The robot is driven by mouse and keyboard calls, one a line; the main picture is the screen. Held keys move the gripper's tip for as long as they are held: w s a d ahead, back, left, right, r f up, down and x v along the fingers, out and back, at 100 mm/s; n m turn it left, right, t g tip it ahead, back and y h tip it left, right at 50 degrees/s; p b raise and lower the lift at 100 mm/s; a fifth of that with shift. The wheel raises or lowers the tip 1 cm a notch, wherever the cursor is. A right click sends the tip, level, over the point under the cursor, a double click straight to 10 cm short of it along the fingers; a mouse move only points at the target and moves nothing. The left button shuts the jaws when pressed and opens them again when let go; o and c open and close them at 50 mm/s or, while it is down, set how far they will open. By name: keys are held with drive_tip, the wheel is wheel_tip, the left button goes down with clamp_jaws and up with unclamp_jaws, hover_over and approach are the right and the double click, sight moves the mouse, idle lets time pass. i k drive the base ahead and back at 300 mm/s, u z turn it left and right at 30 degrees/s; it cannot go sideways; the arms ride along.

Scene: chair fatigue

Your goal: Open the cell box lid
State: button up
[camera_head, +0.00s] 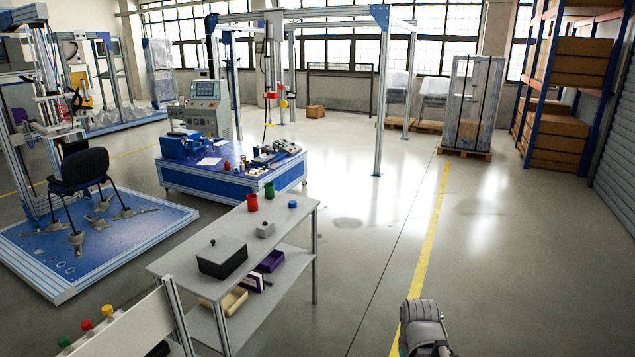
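A black box with a flat grey lid (221,250) stands on the grey table (180,264). A small dark knob sits on the lid, and the lid lies closed on the box. A smaller grey box with a small knob (265,229) stands behind it to the right. No label shows which of the two is the cell box. A grey rounded part of my arm shows at the bottom edge, right of the table and well apart from it. My gripper's fingers are not in view.
Red (252,202) and green (269,190) cups and a blue item (293,204) stand at the table's far end. A blue workbench (225,183) stands behind. The floor to the right is clear.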

sight(220, 250)
drive_tip(key=u, duration=0.35)
drive_tip(key=i, duration=1.5)
drive_tip(key=u, duration=0.5)
